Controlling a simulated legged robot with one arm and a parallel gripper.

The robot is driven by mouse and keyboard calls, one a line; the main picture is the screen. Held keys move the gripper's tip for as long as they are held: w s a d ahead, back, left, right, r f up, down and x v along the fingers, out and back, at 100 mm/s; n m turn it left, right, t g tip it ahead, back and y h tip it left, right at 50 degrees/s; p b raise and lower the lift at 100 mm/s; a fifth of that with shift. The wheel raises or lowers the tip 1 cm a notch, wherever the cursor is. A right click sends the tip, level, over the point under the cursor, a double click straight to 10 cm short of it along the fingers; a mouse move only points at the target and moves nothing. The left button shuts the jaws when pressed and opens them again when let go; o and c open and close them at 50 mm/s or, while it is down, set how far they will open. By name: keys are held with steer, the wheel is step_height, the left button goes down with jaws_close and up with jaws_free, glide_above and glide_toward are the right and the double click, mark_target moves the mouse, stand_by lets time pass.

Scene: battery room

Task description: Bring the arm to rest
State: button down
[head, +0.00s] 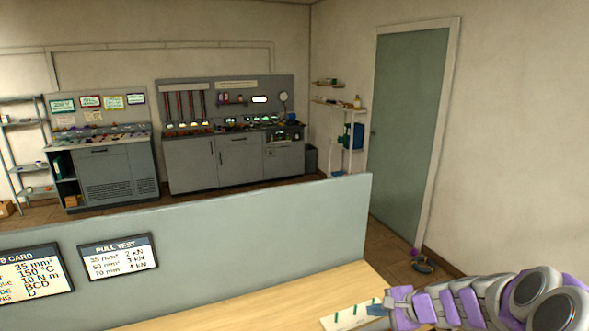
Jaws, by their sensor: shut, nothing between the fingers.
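My arm reaches in from the lower right corner, grey and purple. My gripper (377,310) points left, low over the wooden bench top (255,298). Its fingers are shut with nothing visible between them. A pale strip with dark green marks (350,314) lies on the bench just left of and below the fingertips. I cannot tell whether the fingers touch it.
A grey-green panel (270,225) stands behind the bench with a "PULL TEST" card (118,256) and another card (32,277) on it. Beyond are grey cabinets (235,160), shelves (25,140) and a green door (405,135). The visible bench top left of the strip is clear.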

steer(key=s+a+r+n+g+h+b, duration=0.1)
steer(key=s+a+r+n+g, duration=0.15)
steer(key=s+a+n, duration=0.55)
steer(key=s+a+r+n+g, duration=0.2)
steer(key=s+a+g, duration=0.3)
steer(key=s, duration=0.7)
steer(key=s+d+n+h, duration=0.2)
steer(key=s+d+h, duration=0.1)
steer(key=s, duration=0.7)
steer(key=s+d+f+n+g+h+b, duration=0.1)
steer(key=s+d+n+h, duration=0.1)
steer(key=s, duration=0.9)
steer(key=shift+d+n+h, duration=0.3)
steer(key=shift+d+h, duration=0.1)
steer(key=shift+h, duration=0.1)
steer(key=shift+w+a, duration=0.1)
